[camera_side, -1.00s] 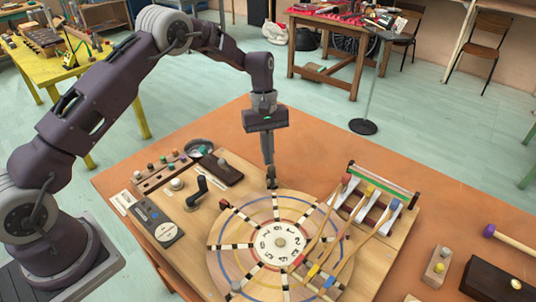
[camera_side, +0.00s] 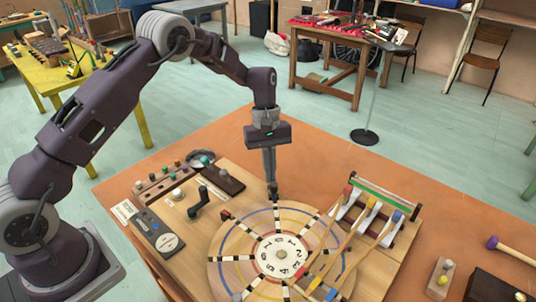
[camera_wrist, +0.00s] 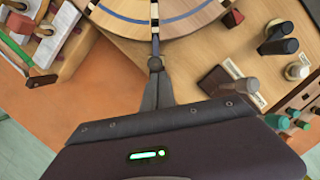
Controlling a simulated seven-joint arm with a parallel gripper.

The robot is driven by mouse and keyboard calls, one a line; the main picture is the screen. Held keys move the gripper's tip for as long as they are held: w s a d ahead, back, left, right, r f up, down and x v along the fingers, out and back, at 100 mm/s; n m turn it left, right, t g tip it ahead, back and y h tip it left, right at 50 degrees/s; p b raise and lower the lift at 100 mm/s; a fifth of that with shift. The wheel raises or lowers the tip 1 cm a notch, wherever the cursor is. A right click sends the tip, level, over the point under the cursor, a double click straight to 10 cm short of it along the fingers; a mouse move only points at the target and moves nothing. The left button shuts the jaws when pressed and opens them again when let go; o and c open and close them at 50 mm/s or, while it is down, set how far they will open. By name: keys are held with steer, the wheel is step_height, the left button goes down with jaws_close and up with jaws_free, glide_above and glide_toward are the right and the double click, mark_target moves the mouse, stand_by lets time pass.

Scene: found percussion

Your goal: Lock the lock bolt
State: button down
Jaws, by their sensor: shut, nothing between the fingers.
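My gripper (camera_side: 272,190) is shut and empty. It points straight down at the far rim of the round wooden dial (camera_side: 232,245). In the wrist view, my fingertips (camera_wrist: 155,66) meet a small dark rounded shape at the dial's edge, at the end of a striped spoke. I cannot tell whether that shape is part of the fingers or a separate knob, nor whether it touches the wood. No part is clearly marked as the lock bolt.
Three mallets (camera_side: 365,212) lean across the dial's right side from a rack (camera_side: 385,193). A dark panel with a dial and buttons (camera_side: 157,231) lies at the left. A row of coloured knobs (camera_side: 165,179) stands behind it.

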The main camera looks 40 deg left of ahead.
steer(key=w+a+r, duration=0.3)
steer(key=a+r, duration=0.2)
steer(key=r, duration=0.4)
steer(key=shift+w+r, duration=0.25)
steer(key=shift+r, duration=0.15)
steer(key=shift+a, duration=0.1)
steer(key=s+d+r+m+t+y, duration=0.1)
steer(key=s+r+m+t, duration=0.1)
steer(key=s+r, duration=0.6)
steer(key=s+d+r+m+t, duration=0.1)
steer(key=s+d+r+m, duration=0.15)
steer(key=s+r, duration=0.5)
steer(key=s+f+m+t+y, duration=0.1)
steer(key=s+m+t, duration=0.3)
steer(key=s, duration=1.6)
steer(key=m, duration=0.2)
steer(key=shift+s+d+f+m, duration=0.15)
steer(key=shift+s+d+m, duration=0.05)
steer(key=shift+m, duration=0.15)
